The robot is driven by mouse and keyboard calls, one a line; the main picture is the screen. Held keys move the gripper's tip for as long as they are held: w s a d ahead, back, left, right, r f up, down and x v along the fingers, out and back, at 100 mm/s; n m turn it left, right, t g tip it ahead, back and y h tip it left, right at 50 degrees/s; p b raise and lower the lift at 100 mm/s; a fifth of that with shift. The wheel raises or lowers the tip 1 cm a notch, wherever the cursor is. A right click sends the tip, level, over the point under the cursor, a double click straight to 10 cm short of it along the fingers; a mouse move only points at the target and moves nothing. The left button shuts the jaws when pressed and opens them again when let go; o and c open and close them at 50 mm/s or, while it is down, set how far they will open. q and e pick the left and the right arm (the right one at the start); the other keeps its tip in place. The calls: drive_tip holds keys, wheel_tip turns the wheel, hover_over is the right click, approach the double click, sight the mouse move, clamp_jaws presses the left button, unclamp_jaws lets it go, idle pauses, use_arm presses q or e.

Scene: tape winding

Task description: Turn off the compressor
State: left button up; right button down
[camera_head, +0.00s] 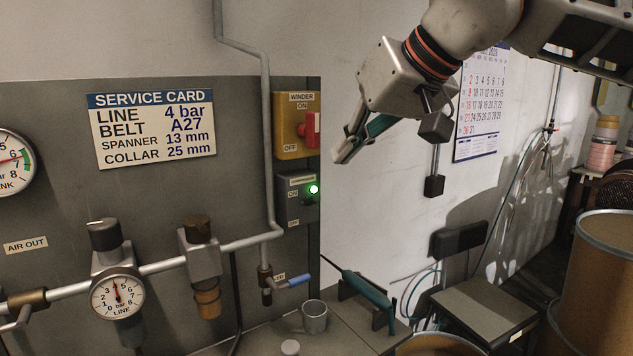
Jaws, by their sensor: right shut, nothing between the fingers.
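The compressor switch box (289,210) is a dark grey box on the right edge of the grey panel, with ON above and OFF below. Its green lamp (313,190) is lit. I cannot clearly make out its lever. My right gripper (343,154) comes in from the upper right. It is shut and empty, pointing down and left. In the picture it hangs above and right of the compressor box, apart from it, in front of the white wall. My left gripper is out of view.
A yellow winder switch box (291,147) with a red lever (310,130) sits directly above the compressor box. A grey pipe (268,150) runs down left of both boxes. Below are a blue-handled valve (291,282), a metal cup (314,317) and a teal tool (366,290).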

sight(310, 201)
idle(0.3)
drive_tip(key=x, duration=1)
